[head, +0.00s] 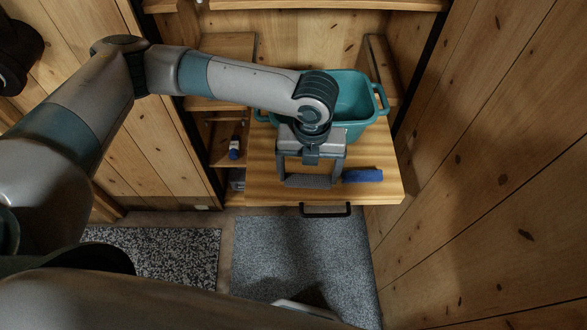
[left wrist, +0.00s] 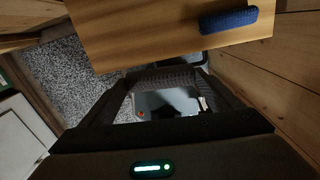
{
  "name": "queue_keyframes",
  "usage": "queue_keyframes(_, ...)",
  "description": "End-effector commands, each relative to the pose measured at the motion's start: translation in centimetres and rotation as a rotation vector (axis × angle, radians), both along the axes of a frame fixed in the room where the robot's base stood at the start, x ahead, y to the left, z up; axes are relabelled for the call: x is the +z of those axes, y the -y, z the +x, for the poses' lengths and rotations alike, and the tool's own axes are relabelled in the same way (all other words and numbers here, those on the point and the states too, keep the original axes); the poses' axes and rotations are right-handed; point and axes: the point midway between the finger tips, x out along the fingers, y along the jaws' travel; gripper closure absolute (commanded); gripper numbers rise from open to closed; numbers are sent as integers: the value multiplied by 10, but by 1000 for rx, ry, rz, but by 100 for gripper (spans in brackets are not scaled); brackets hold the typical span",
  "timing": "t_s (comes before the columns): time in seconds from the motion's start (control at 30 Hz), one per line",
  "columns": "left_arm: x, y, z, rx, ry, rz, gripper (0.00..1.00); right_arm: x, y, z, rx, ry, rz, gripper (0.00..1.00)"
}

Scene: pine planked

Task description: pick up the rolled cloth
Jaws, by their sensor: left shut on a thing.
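A grey, textured rolled cloth (head: 308,181) lies crosswise between the fingertips of my left gripper (head: 310,178), which is shut on it. In the left wrist view the same grey roll (left wrist: 165,76) spans the two fingers of my left gripper (left wrist: 165,82), with the floor and the board's front edge behind it, so it appears clear of the wood. My right gripper is not in view.
A blue textured roll-like item (head: 362,176) lies on the wooden board (head: 383,192) just right of the grey roll. A teal tub (head: 355,100) stands behind. A dark handle (head: 325,211) sticks out in front. A wooden wall (head: 480,150) rises at right.

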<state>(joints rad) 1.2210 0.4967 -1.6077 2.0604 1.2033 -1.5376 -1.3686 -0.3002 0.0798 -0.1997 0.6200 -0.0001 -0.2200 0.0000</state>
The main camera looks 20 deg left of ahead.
Motion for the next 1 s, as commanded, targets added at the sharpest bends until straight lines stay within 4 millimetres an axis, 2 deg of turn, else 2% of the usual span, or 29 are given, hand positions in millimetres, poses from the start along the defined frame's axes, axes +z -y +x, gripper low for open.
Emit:
queue_keyframes(0.1,10,17,-9,-5,2,-2,37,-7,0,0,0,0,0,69)
queue_keyframes(0.3,22,32,-18,-2,0,-1,37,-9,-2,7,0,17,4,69)
queue_keyframes(0.6,25,35,-20,1,0,0,37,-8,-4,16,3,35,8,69)
queue_keyframes(1.0,26,35,-19,8,0,0,37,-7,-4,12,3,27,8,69)
